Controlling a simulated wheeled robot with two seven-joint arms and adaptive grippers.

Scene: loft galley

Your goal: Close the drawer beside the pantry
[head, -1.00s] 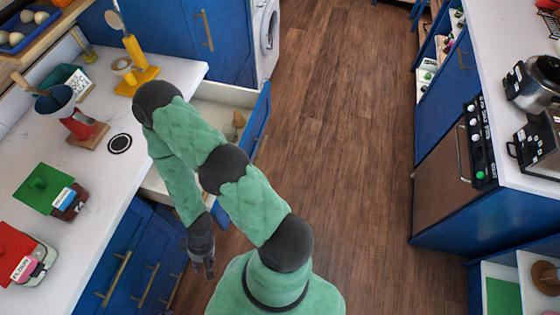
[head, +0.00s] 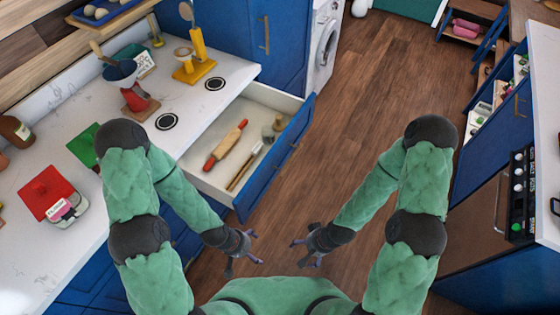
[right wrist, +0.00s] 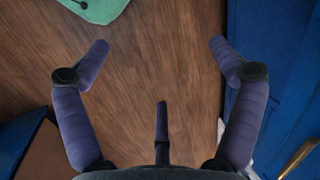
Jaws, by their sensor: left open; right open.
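The drawer (head: 277,153) stands pulled out from the left counter, with a blue front and a white inside. A rolling pin with red handles (head: 226,145) and thin wooden sticks (head: 245,167) lie in it, with a small item near its far front corner. My left gripper (head: 248,250) is open and empty, in front of the counter and nearer to me than the drawer. My right gripper (head: 303,249) is open and empty over the floor, to the right of the left one. In the right wrist view its fingers (right wrist: 160,50) are spread over bare wood floor.
A tall blue cabinet (head: 240,40) and a white washing machine (head: 323,50) stand beyond the drawer. The counter (head: 60,105) holds several kitchen items. The stove (head: 515,190) is at the right. The wood floor (head: 380,90) between is clear.

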